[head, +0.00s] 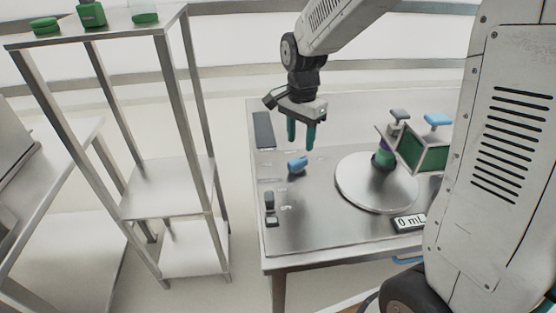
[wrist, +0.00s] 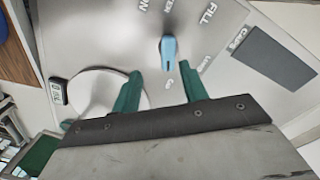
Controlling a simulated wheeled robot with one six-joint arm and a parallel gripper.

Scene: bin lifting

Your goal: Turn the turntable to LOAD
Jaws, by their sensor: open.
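The turntable (head: 350,195) is a round metal disc on the right half of the steel table. It also shows in the wrist view (wrist: 95,92), partly behind a finger. A green and purple object (head: 384,158) stands on it. A blue knob (head: 297,164) sits on the table left of the disc, and in the wrist view (wrist: 168,50) it lies just beyond the fingertips with printed labels around it. My gripper (head: 301,146) has teal fingers pointing down, open and empty above the table near the knob. The fingers (wrist: 160,70) are apart. I cannot read a LOAD label clearly.
A display (head: 409,222) reads 0 mL at the table's front. A green-faced box (head: 424,155) and a blue-topped part (head: 438,120) stand at right. A small dark switch (head: 270,203) and a dark pad (head: 263,130) lie along the left. A metal shelf (head: 165,188) stands left.

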